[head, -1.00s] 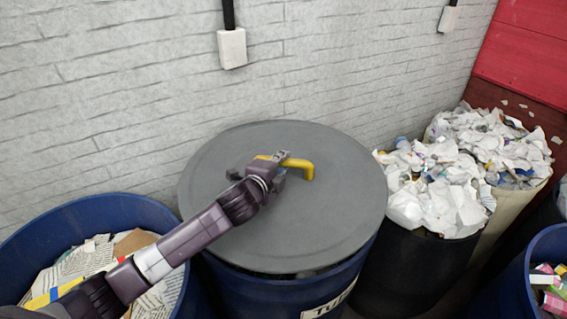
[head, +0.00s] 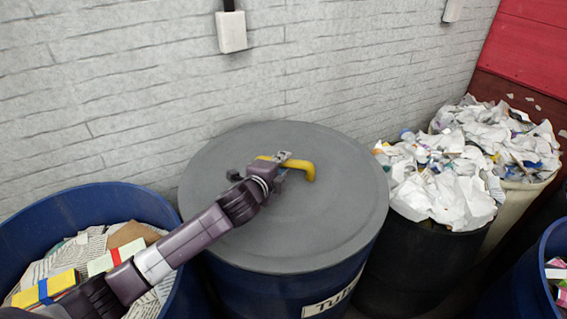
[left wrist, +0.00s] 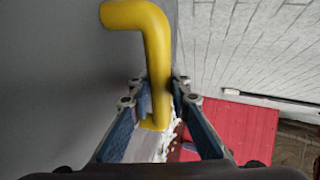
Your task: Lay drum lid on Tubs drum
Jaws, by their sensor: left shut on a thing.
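The grey round drum lid (head: 250,225) lies over the mouth of the blue Tubs drum (head: 290,292) in the head view. Its edge looks level with the rim, and the drum's label is partly cut off at the bottom. My left gripper (head: 280,168) is shut on the lid's yellow handle (head: 303,168). The left wrist view shows the yellow handle (left wrist: 150,60) between the two fingers of my left gripper (left wrist: 160,110), with the grey lid (left wrist: 60,80) beside it. My right gripper is not in view.
A blue drum of newspaper and cardboard (head: 95,193) stands at the left. A black bin of white paper scraps (head: 415,262) stands close on the right, with a paler bin (head: 515,215) behind it. A brick wall (head: 130,80) rises behind.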

